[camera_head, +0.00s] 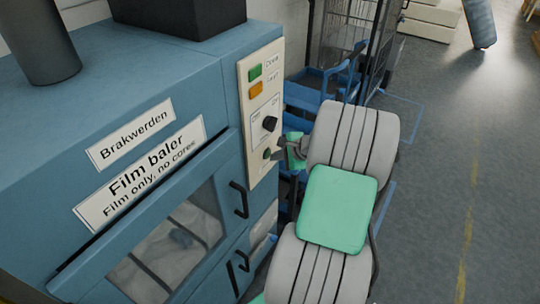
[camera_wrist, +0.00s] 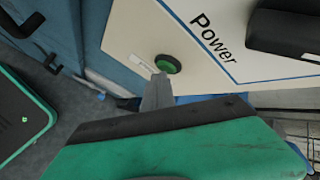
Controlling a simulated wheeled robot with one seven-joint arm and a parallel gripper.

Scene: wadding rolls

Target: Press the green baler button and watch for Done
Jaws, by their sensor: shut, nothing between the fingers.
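The blue film baler (camera_head: 215,95) fills the left of the head view. Its cream control panel (camera_head: 247,110) carries a green lamp (camera_head: 255,73) labelled Done, an orange lamp (camera_head: 256,89) below it, a black knob (camera_head: 269,124) and, at the bottom, the round green button (camera_head: 267,153). I cannot tell whether the green lamp is lit. My gripper (camera_head: 279,152) is at the panel's lower right. In the wrist view, its shut, empty fingers (camera_wrist: 160,78) point at the green button (camera_wrist: 168,64), tips just at its lower edge. I cannot tell whether they touch it.
Door handles (camera_head: 239,199) stick out of the baler's front below the panel. A blue cart with a wire cage (camera_head: 345,45) stands behind my arm. The grey floor (camera_head: 450,130) at right is open, with a blue roll (camera_head: 481,22) farther back.

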